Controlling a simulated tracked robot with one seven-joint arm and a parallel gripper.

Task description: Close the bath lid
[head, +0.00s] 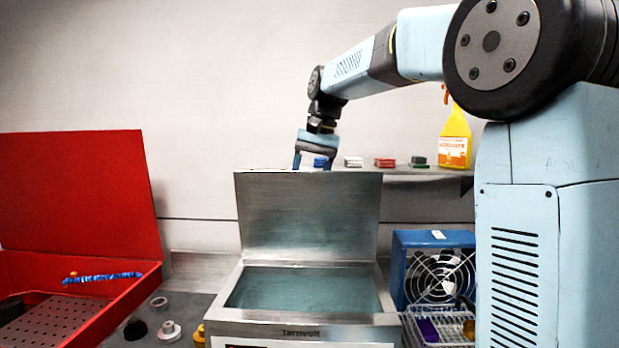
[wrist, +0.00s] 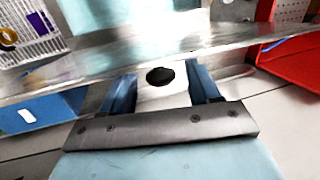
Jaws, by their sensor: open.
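The steel bath (head: 292,318) stands in the middle of the head view, with bluish liquid (head: 300,290) inside. Its lid (head: 309,215) stands upright at the back edge, open. My gripper (head: 312,163) points down at the lid's top edge; the lid hides the fingertips' lower part. In the wrist view my gripper (wrist: 160,75) has its two blue fingers apart, with the lid's metal edge (wrist: 240,45) running across just beyond them. A dark oval shows between the fingers; I cannot tell what it belongs to. I cannot tell whether the fingers touch the lid.
A red open case (head: 75,195) stands left, with small parts (head: 170,332) between it and the bath. A blue fan unit (head: 400,268) and wire basket (head: 450,328) are right. Behind, a shelf (head: 400,175) holds small blocks and a yellow bottle (head: 455,140).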

